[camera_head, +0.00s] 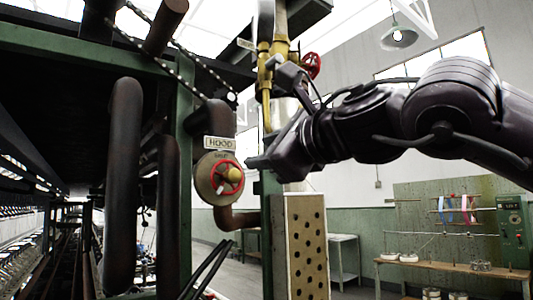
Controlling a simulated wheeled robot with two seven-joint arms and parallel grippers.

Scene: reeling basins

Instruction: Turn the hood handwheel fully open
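My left gripper is not in view.
A second red handwheel (312,65) sits on the brass valve pipe (265,80) above, behind my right gripper. Dark pipes (123,185) stand left of the hood handwheel. A perforated box (307,245) stands below the gripper. A bench (455,272) is at the far right.

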